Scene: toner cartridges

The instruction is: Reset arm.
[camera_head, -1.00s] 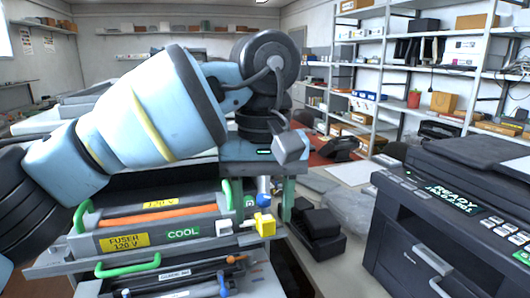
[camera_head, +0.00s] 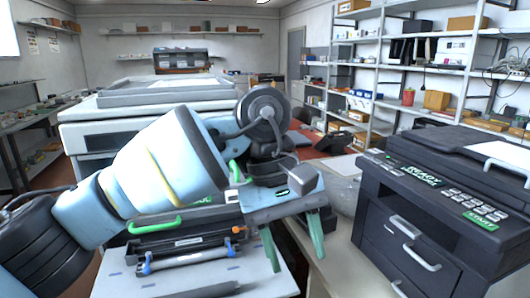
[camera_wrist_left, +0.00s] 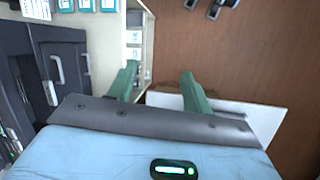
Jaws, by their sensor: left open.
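My left arm crosses the head view from the left. Its gripper (camera_head: 297,262) hangs with two green fingers pointing down, apart, with nothing between them. It is in front of the large light-coloured printer and left of the black printer. The same open gripper (camera_wrist_left: 160,70) shows in the left wrist view, with floor and a white panel beyond its fingers. Below my arm, a long dark cartridge-like part (camera_head: 190,260) with blue ends lies on a pale tray (camera_head: 130,284). A green handle (camera_head: 154,226) is above it. My arm hides part of the printer. My right gripper is not in view.
The large light printer (camera_head: 85,138) stands behind my arm. Shelves (camera_head: 415,65) line the back right. Brown floor shows in the left wrist view (camera_wrist_left: 265,60).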

